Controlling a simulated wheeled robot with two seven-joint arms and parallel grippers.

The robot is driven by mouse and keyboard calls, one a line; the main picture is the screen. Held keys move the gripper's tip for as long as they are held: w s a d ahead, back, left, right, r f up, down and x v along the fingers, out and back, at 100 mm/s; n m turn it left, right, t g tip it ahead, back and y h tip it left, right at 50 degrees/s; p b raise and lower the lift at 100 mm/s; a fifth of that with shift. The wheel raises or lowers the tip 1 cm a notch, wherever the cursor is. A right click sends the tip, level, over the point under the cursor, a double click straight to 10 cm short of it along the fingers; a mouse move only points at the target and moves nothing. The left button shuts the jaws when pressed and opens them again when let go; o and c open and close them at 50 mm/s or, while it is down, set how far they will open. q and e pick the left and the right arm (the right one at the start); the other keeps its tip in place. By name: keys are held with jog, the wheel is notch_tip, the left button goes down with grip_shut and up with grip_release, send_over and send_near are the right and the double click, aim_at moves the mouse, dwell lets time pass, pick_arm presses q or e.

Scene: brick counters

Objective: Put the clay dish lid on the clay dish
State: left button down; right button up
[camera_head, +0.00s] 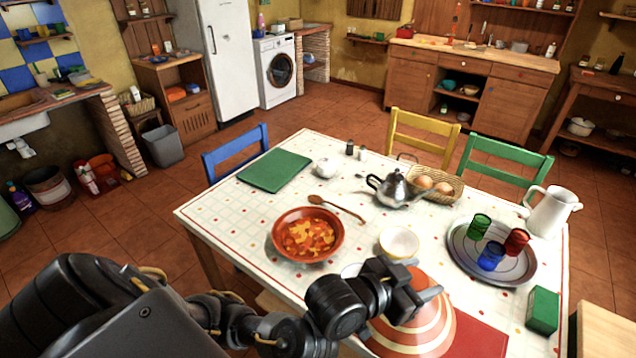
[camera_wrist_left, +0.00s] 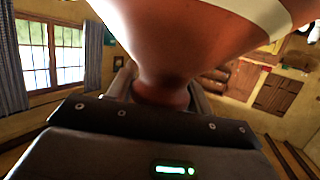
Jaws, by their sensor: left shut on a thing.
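The clay dish (camera_head: 282,252) is a round red-brown dish full of orange and yellow stew, on the patterned tablecloth near the middle left of the table. The clay dish lid (camera_head: 420,335) is an orange cone with cream stripes at the table's near side, to the right of the dish and apart from it. My left gripper (camera_head: 422,284) is shut on the lid's narrow top. In the left wrist view the lid (camera_wrist_left: 165,50) flares out from between the jaws (camera_wrist_left: 162,95). I cannot tell whether the lid touches the table. My right gripper is not in view.
A wooden spoon (camera_head: 338,208) lies behind the dish. A teapot (camera_head: 394,190), an egg basket (camera_head: 450,192), a tray (camera_head: 470,262) with cups and a white jug (camera_head: 550,212) stand farther right. A red cloth (camera_head: 484,337) lies beside the lid.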

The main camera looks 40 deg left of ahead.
pick_arm(q)
jog(key=w+a+r+n+t+y+p, duration=0.2)
jog(key=w+a+r+n+y, duration=0.35)
jog(key=w, duration=0.65)
jog(key=w+a+r+n+g+y+p, duration=0.1)
jog(key=w+a+n+y, duration=0.25)
jog(key=a, duration=0.65)
jog(key=w+a+r+n+g+y+p, duration=0.15)
jog(key=w+a+y, duration=0.25)
jog(key=a, duration=0.5)
jog(key=s+a+f+n+g+y, duration=0.2)
jog(key=a+f+n+y, duration=0.1)
jog(key=a+f, duration=0.4)
jog(key=s+a+f+n+g+y+p, duration=0.1)
jog(key=s+a+f+n+g+y, duration=0.1)
jog(key=a+f, duration=0.5)
jog(key=shift+s+a+f+n+g+y+p, duration=0.2)
jog(key=shift+s+a+n+g+y+p, duration=0.25)
jog(key=shift+n+g+y, duration=0.45)
jog(key=shift+w, duration=0.15)
